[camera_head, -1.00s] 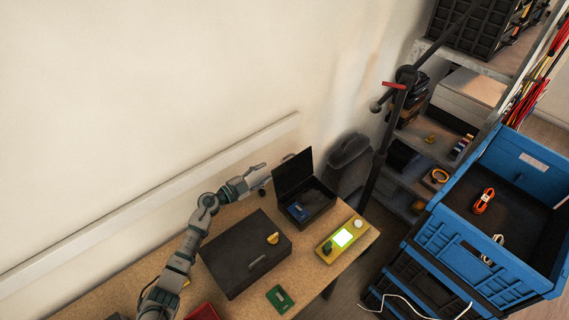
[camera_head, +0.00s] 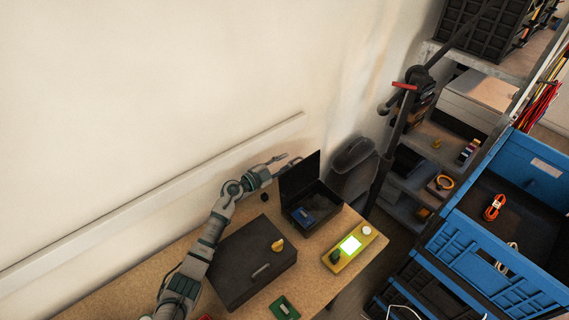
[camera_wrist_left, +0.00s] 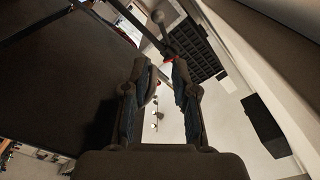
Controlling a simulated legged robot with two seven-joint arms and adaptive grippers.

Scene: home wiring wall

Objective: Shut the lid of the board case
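The black board case (camera_head: 326,226) stands on the wooden bench with its lid (camera_head: 300,174) raised, roughly upright. A blue board (camera_head: 303,216) lies inside it. My left gripper (camera_head: 287,160) is at the wall side of the lid, near its upper left edge; I cannot tell whether it touches. In the left wrist view its two fingers (camera_wrist_left: 160,64) stand apart with nothing between them. A large dark flat surface (camera_wrist_left: 55,85), probably the lid, fills the left of that view. My right gripper is not in view.
A closed dark case (camera_head: 250,262) with a yellow item on top sits left of the board case. A green item (camera_head: 284,308) lies at the bench's front. A black bin (camera_head: 352,165) stands behind; blue crates (camera_head: 505,235) are right.

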